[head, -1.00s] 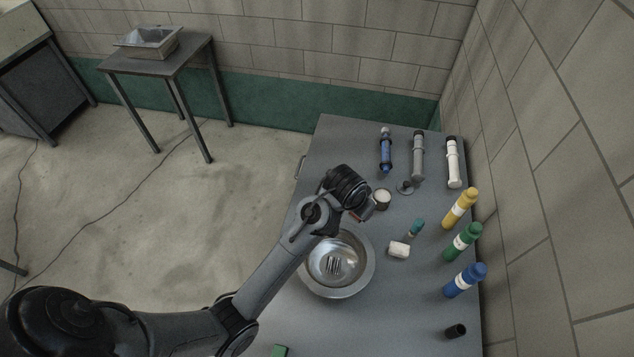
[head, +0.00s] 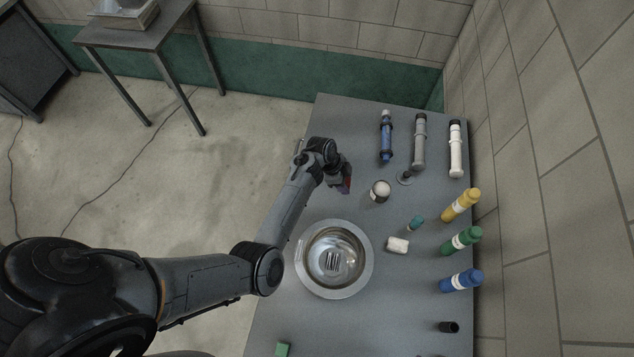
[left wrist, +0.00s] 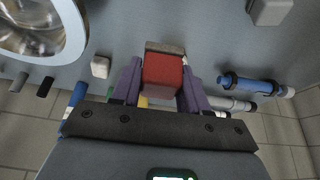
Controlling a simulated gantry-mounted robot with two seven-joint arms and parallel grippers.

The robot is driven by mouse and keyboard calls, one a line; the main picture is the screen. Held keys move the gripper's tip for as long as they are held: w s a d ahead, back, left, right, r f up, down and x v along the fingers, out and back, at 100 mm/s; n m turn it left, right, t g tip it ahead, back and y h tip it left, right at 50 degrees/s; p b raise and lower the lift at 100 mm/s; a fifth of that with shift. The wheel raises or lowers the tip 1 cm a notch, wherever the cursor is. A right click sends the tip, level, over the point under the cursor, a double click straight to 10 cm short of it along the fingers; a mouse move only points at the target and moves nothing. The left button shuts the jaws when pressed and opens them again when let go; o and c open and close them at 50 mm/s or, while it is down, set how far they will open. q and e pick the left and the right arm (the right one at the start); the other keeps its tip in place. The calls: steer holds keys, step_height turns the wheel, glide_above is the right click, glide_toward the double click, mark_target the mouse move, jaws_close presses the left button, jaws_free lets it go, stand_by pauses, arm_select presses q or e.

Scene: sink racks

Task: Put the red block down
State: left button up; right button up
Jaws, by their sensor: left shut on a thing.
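The red block (left wrist: 163,74) sits between the purple fingers of my left gripper (left wrist: 161,82) in the left wrist view. The gripper is shut on it, with a finger against each side. In the head view the left gripper (head: 343,179) is over the left part of the grey table (head: 345,125), above the sink bowl in the picture. Only a small red patch of the block (head: 347,186) shows there. I cannot tell whether the block touches the table. My right gripper is not in view.
A round metal sink bowl (head: 301,262) is below the gripper in the picture. A small round jar (head: 380,191) stands close to its right. Blue (head: 386,140), grey (head: 419,140) and white (head: 456,150) tubes lie farther back. Bottles line the right edge. Table left of the blue tube is clear.

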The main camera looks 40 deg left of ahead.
arm_select(q)
steer(key=shift+s+d+f+m, duration=0.1)
steer(key=shift+f+m, duration=0.2)
steer(key=shift+f, duration=0.05)
steer(key=a+f+b, duration=0.2)
steer(key=a+b, duration=0.1)
steer(key=a+f+b, duration=0.2)
steer(key=a+b, duration=0.1)
steer(key=a+f+b, duration=0.3)
steer(key=a, duration=0.1)
steer(key=shift+s+b, duration=0.3)
steer(key=shift+b, duration=0.05)
steer(key=shift+a+f+b, duration=0.1)
steer(key=shift+a+b, duration=0.25)
steer(key=shift+a, duration=0.3)
step_height(320, 180, down, 4)
steer(key=b, duration=0.4)
steer(key=shift+s+d+b, duration=0.1)
steer(key=shift+b, duration=0.25)
